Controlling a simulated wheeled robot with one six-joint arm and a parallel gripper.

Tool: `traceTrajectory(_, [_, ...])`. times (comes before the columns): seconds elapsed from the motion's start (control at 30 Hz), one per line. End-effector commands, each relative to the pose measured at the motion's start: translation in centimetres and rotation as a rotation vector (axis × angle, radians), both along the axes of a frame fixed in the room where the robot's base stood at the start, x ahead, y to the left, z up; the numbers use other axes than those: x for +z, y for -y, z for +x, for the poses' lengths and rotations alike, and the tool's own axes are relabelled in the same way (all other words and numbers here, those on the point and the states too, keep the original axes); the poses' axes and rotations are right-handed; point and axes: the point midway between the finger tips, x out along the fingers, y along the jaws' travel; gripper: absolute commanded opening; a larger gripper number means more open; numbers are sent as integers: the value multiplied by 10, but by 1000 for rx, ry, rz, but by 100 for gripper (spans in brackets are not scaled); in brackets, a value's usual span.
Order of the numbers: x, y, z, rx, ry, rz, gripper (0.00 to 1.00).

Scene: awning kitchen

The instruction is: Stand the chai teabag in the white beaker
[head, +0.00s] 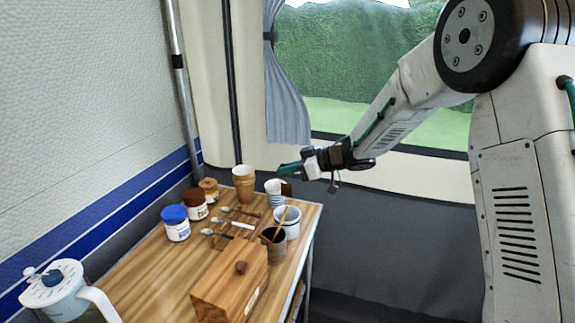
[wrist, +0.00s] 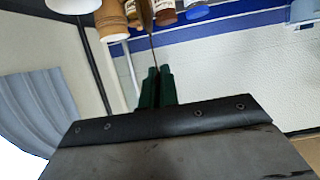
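My gripper (head: 288,168) is above the far right corner of the wooden table, its green fingers close together. In the wrist view the fingers (wrist: 155,88) meet on a thin dark string. A small brown teabag (head: 287,189) hangs from it, also seen at the top of the wrist view (wrist: 146,14). A white cup or cup stack (head: 275,187) stands just left of the teabag in the head view. A larger white beaker-like mug (head: 291,224) stands nearer, below the teabag in the picture. The teabag appears outside both; which is the task's beaker is unclear.
A dark cup (head: 277,251) holding a wooden stick stands before the white mug. Tan cups (head: 244,188), several jars (head: 176,228) and spoons lie farther left. A wooden box (head: 224,285) and a kettle (head: 62,297) are in front. The near-left tabletop (head: 150,275) is clear.

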Motion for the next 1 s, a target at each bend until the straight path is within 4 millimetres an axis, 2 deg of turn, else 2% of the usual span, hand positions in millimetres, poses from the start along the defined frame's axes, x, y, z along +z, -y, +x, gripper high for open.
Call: traceTrajectory(1.0, [-83, 0, 0, 0, -3, 0, 0])
